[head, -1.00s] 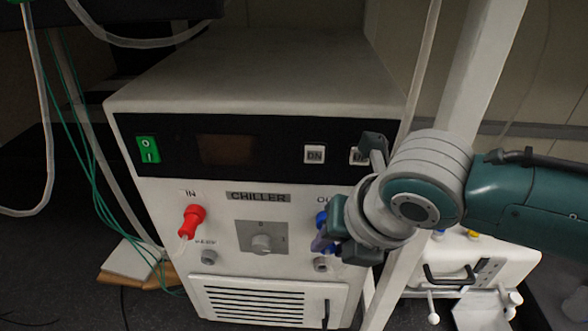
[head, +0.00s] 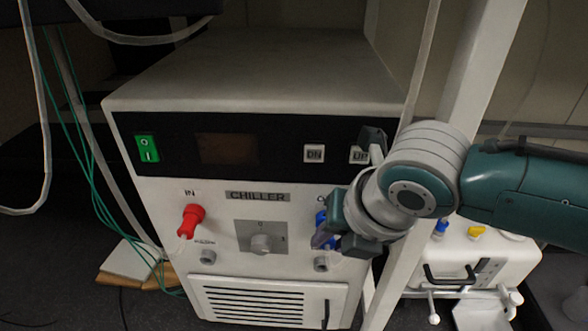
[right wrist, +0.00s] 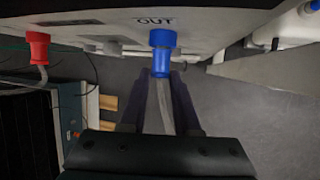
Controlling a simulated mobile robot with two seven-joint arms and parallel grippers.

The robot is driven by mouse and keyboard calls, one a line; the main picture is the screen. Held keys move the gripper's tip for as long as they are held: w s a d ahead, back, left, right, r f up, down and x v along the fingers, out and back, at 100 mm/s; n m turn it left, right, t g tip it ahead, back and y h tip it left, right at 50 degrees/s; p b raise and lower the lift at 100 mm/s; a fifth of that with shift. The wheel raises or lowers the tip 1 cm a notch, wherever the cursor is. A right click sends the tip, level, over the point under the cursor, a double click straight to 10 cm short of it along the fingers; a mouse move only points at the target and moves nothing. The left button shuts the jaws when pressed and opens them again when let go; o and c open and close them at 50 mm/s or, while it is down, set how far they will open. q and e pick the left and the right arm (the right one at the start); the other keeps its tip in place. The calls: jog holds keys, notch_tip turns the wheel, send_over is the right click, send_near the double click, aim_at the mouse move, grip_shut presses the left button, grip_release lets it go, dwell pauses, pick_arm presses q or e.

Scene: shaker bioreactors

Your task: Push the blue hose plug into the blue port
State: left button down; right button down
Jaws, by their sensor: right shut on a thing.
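The blue hose plug (right wrist: 161,65) is at the blue port (right wrist: 162,38) under the OUT label in the right wrist view. They are in line and look touching; I cannot tell how deep the plug sits. My right gripper (right wrist: 160,82) is shut on the plug, with its pale hose running back between the fingers. In the head view my right gripper (head: 328,236) is at the chiller's front (head: 222,276), and it hides most of the blue port and plug (head: 321,216). My left gripper is not in view.
A red plug (head: 190,220) with a hose sits at the IN port to the left. A pale upright post (head: 455,110) stands close to my right arm. A white case (head: 500,253) is at the right.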

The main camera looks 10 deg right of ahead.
jog(key=shift+w, duration=0.15)
jog(key=c, duration=0.5)
grip_release()
jog(key=shift+w+d, duration=0.1)
jog(key=shift+c, duration=0.2)
